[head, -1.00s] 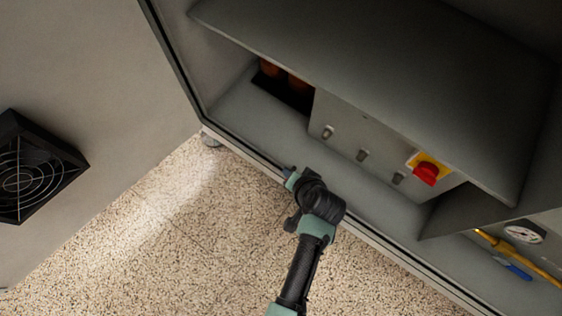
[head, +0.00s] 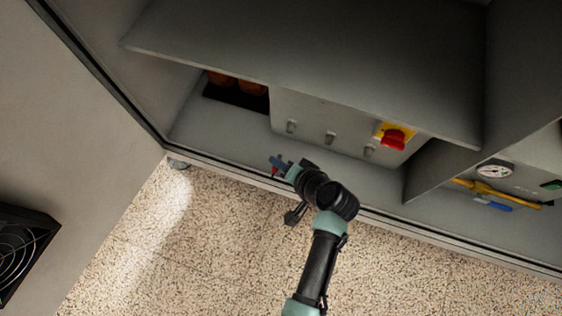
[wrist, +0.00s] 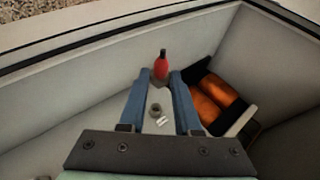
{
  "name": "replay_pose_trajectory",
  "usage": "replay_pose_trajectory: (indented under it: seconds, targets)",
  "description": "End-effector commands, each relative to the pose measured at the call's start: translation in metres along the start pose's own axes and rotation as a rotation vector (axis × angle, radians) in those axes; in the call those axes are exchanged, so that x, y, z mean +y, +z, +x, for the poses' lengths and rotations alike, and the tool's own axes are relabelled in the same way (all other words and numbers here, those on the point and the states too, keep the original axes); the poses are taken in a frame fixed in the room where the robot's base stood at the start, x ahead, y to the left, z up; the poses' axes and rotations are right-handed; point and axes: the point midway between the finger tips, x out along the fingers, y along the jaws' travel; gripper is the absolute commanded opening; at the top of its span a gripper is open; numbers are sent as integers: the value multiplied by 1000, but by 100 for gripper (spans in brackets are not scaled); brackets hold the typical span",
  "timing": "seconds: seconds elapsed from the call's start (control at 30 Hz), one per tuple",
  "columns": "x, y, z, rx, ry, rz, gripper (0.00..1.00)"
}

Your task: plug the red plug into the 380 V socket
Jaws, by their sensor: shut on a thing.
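The red plug (wrist: 161,66) is between the blue fingertips of my gripper (wrist: 158,76) in the wrist view, with a dark tip pointing up in the picture. My gripper (head: 280,166) is shut on it; a bit of red shows there in the head view. The gripper is at the cabinet's front edge, in front of and apart from a grey panel (head: 311,117). Three small grey fittings (head: 330,137) stick out of this panel. I cannot read any voltage marking, so I cannot tell which is the 380 V socket.
A red rotary switch (head: 394,139) on a yellow plate is at the panel's right. Orange rolls (head: 250,88) lie in a dark recess to its left. A shelf (head: 300,65) overhangs the panel. A gauge (head: 495,171) and a yellow tool (head: 500,194) are in the right bay.

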Motion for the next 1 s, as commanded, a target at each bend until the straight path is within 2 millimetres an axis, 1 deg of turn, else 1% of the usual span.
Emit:
replay_pose_trajectory:
  seconds: [0.03,0.3,0.5,0.7,1.0]
  targets:
    - [0,-6,3,3,-1,-3,0]
    - [1,-30,14,3,-1,-2,0]
    - [1,-44,20,2,0,-2,0]
    - [0,-52,22,1,0,-1,0]
    - [0,-53,22,1,0,-1,0]
